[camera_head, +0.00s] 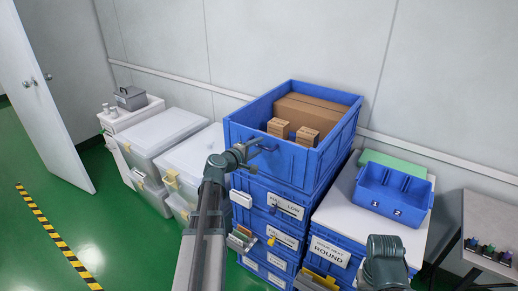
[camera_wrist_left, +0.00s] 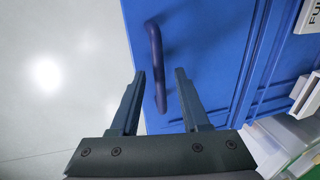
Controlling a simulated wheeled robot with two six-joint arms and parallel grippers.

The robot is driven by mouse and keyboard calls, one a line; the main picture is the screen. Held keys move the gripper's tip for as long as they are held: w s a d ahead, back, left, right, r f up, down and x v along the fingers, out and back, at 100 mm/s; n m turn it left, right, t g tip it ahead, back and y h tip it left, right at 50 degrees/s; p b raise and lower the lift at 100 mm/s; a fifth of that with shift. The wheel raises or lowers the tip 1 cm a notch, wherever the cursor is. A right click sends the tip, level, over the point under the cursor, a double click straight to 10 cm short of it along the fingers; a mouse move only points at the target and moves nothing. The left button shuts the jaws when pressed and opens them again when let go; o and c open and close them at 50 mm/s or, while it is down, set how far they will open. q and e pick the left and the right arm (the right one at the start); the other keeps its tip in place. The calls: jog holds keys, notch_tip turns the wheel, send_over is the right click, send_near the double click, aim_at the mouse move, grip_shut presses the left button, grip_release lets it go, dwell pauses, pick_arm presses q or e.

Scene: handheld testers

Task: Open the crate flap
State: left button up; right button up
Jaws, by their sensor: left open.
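The open-topped blue crate (camera_head: 308,161) sits on top of a stack of blue crates. Its near side, with the handle, stands upright. My left gripper (camera_head: 260,145) is at this side, near the corner. In the left wrist view the dark blue bar handle (camera_wrist_left: 155,48) stands out from the blue panel (camera_wrist_left: 205,45). The open fingers of my left gripper (camera_wrist_left: 160,73) have the handle's lower part between them, with gaps visible on both sides. My right arm shows only as a dark link at the lower right; its fingers are not visible.
Cardboard boxes (camera_head: 306,134) lie inside the top crate. Labelled blue crates (camera_head: 287,208) are stacked below. To the right, a blue bin (camera_head: 394,194) stands on a white surface (camera_head: 349,216). White lidded boxes (camera_head: 168,131) stand to the left. Green floor (camera_head: 110,232) is clear there.

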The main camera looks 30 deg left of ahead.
pick_arm(q)
jog(key=shift+w+d+f, duration=0.1)
jog(key=shift+w, duration=0.5)
grip_shut()
dwell(1.1)
